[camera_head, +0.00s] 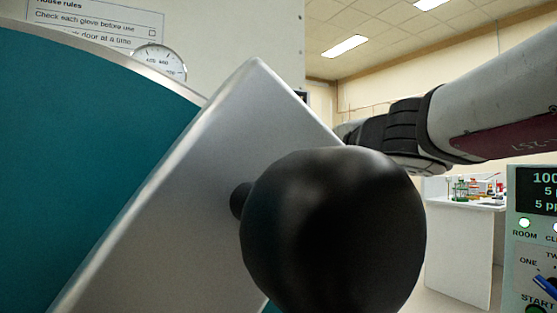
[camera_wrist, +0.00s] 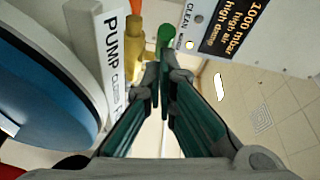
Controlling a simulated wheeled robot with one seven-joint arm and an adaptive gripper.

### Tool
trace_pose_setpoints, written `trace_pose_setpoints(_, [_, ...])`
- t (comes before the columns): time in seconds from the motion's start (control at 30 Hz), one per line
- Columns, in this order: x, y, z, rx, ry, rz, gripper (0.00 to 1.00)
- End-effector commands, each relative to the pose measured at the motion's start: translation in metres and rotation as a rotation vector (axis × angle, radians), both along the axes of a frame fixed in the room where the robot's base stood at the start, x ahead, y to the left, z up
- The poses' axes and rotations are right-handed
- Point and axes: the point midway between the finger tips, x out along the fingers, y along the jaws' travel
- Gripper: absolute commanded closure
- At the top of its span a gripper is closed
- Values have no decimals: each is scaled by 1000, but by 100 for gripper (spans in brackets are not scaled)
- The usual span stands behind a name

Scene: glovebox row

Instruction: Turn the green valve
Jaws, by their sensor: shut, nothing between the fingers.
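The green valve shows in the wrist view as a green rounded knob or handle (camera_wrist: 166,33) at the top centre, just beyond my fingertips. My gripper (camera_wrist: 160,76) is shut and empty, its two fingers pointing up the picture toward the green part. I cannot tell whether the tips touch it. The valve's lower part is hidden behind the fingers. In the head view neither the valve nor my fingers show; a metal bar and a black ball knob fill the middle, and my arm reaches in from the right.
A brass-coloured cylinder (camera_wrist: 133,48) stands close left of the fingertips, beside a white PUMP label (camera_wrist: 112,50). A display panel (camera_wrist: 240,25) is at upper right. In the head view, the black ball knob (camera_head: 335,235) and teal door (camera_head: 80,150) are very near. Open floor lies right.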

Motion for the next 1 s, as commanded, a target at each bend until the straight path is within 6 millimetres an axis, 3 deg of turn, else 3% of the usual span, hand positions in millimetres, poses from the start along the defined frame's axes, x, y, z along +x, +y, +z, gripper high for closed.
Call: trace_pose_setpoints(1.0, [0,8,0,-2,0,-106,100])
